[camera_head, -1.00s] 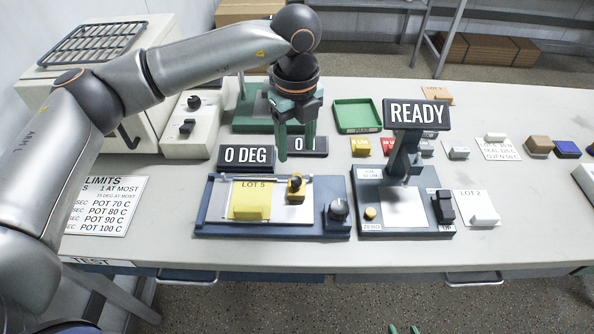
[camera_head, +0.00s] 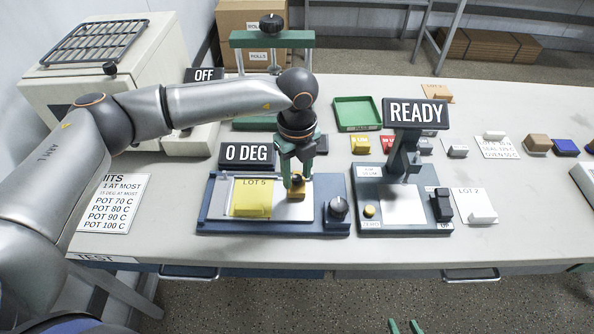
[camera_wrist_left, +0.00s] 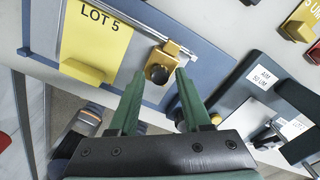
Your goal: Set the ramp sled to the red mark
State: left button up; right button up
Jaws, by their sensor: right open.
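The ramp sled (camera_head: 297,193), a gold block with a black knob, sits at the right end of the white plate on the blue ramp base (camera_head: 215,226). In the left wrist view the sled (camera_wrist_left: 172,50) lies against a metal rail. My left gripper (camera_head: 293,180) is over the sled with its fingers pointing down. In the wrist view its fingers (camera_wrist_left: 161,76) are apart, one on each side of the black knob, with gaps showing. I cannot make out a red mark on the ramp. My right gripper (camera_head: 405,326) shows only as green fingertips at the bottom edge, apart and empty.
A yellow LOT 5 sheet (camera_head: 252,197) lies on the plate left of the sled. A black knob (camera_head: 339,208) stands at the ramp's right. The 0 DEG sign (camera_head: 247,155) is behind. The READY gauge (camera_head: 415,114) stands to the right. The table front is clear.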

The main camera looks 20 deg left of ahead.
pick_arm(q)
grip_shut()
dwell(1.1)
